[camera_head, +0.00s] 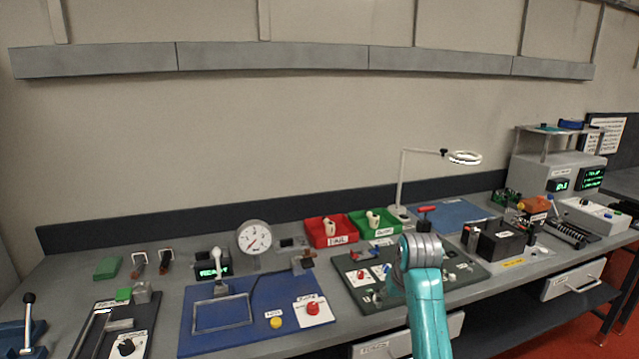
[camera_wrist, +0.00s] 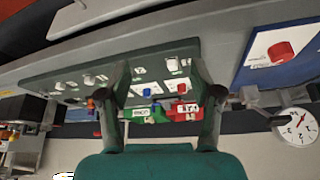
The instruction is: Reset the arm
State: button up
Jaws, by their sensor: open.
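My teal arm (camera_head: 428,310) rises from the bottom of the head view, with a grey joint (camera_head: 422,251) at its upper end. It stands in front of the dark green board (camera_head: 462,270). In the wrist view my gripper (camera_wrist: 160,78) is open, with its two dark fingers spread apart and nothing between them. The green board (camera_wrist: 60,76) shows beyond the fingers, upside down, with several small knobs and labels. The gripper's fingers are hidden in the head view.
A blue board (camera_head: 255,312) with a red knob lies left of my arm. A red bin (camera_head: 330,231) and a green bin (camera_head: 374,223) stand behind the green board. A lamp (camera_head: 402,180), a dial gauge (camera_head: 254,237) and a black box (camera_head: 502,240) stand nearby. The air above the bench is clear.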

jog(key=s+f+t, duration=0.1)
jog(key=s+f, duration=0.4)
jog(key=f, duration=0.5)
jog(key=s+f+t, duration=0.1)
jog(key=s+f, duration=0.4)
jog(key=f, duration=0.4)
jog(key=s+f+t, duration=0.1)
jog(key=s+f, duration=0.4)
jog(key=s, duration=0.4)
jog(key=s+f+t, duration=0.2)
jog(key=s+f, duration=0.2)
jog(key=s, duration=0.5)
jog(key=s+r+t, duration=0.2)
jog(key=s+r, duration=0.1)
jog(key=s, duration=1.5)
jog(key=s+r+t, duration=0.2)
jog(key=s+r, duration=1.3)
jog(key=s, duration=0.1)
jog(key=shift+r+m+t, duration=0.2)
jog(key=shift+m+t, duration=0.1)
jog(key=shift+t, duration=0.1)
